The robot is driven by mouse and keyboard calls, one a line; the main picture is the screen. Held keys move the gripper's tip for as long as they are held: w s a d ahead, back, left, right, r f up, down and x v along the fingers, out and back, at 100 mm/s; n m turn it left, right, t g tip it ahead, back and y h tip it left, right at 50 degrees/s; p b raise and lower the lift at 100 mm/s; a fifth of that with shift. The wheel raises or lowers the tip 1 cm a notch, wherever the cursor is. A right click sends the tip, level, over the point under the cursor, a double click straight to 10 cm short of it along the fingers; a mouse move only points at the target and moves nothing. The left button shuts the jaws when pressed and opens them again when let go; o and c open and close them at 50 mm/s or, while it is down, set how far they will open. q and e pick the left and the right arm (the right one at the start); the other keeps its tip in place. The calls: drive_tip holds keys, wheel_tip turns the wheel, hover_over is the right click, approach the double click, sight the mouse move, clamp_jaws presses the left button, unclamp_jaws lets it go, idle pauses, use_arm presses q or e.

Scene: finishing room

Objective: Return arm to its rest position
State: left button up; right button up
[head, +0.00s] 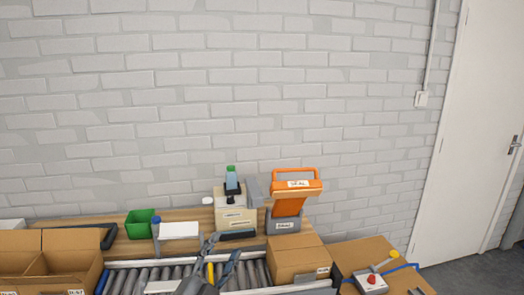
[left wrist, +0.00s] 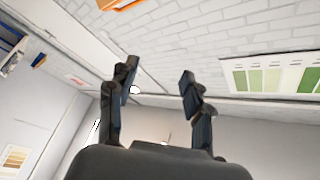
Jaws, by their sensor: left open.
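My left gripper (head: 220,262) shows at the bottom middle of the head view, in front of the roller conveyor (head: 130,278). Its two dark fingers stand apart. The left wrist view shows the same fingers (left wrist: 158,75) spread, with nothing held between them; behind them are wall and ceiling. A yellow strip (head: 211,273) shows between the fingers in the head view, and I cannot tell its distance from them. My right gripper is not in view.
An open cardboard box (head: 70,262) stands at the left and a closed carton (head: 297,262) right of my gripper. Behind are a green bin (head: 138,224), a label printer (head: 236,213) and an orange sealer (head: 289,200). A red-button box (head: 371,282) is at the right. The space above is clear.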

use_arm(q)
drive_tip(key=s+a+f+n+g+y, duration=0.45)
drive_tip(key=s+f, duration=0.25)
drive_tip(key=f, duration=0.2)
drive_tip(key=s+a+f+n+g+y, duration=0.4)
drive_tip(key=s+a+f+n, duration=0.2)
drive_tip(key=f, duration=0.3)
drive_tip(key=s+a+f+n+g+h, duration=0.1)
drive_tip(key=s+f+g, duration=0.3)
drive_tip(key=s, duration=0.6)
drive_tip(key=s+f+n+g, duration=0.1)
drive_tip(key=s+f+g, duration=0.3)
drive_tip(key=s, duration=0.6)
wheel_tip(320, 180, down, 28)
drive_tip(key=s, duration=0.2)
drive_tip(key=s+a+f+g, duration=0.2)
drive_tip(key=s+a+f, duration=0.1)
drive_tip(key=s+f, duration=1.1)
drive_tip(key=shift+s+f, duration=0.25)
drive_tip(key=shift+s, duration=0.55)
